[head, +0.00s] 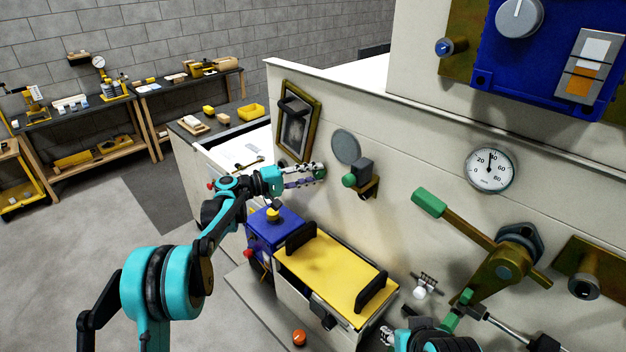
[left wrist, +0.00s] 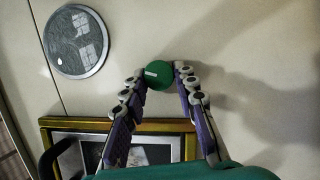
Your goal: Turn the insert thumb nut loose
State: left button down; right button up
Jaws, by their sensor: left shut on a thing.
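The insert thumb nut is a small round green knob (left wrist: 159,75) with a pale mark on its face. It sits in the left wrist view between the two fingertips of my left gripper (left wrist: 162,80), which touch it from both sides, so the gripper is shut on it. In the head view the left gripper (head: 318,171) reaches in from the left to the pale panel, just below and right of a brass-framed window (head: 298,122). The fingers mostly hide the nut there.
A grey round disc (head: 346,147) and a bracket with a green knob (head: 348,181) are close right of the left gripper. A yellow-topped box (head: 335,270) stands below. A green-handled lever (head: 430,203) and a gauge (head: 489,169) are farther right. The floor at left is clear.

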pick_arm(q)
jog(key=n+b, duration=0.1)
jog(key=n+h+b, duration=0.1)
jog(key=n, duration=0.1)
jog(key=shift+f+t, duration=0.3)
jog(key=shift+t, duration=0.1)
jog(key=shift+n+t+h+b, duration=0.3)
jog(key=shift+n+t+b, duration=0.3)
jog(key=shift+n, duration=0.8)
jog(key=c, duration=1.2)
grip_release()
jog(key=v, duration=1.2)
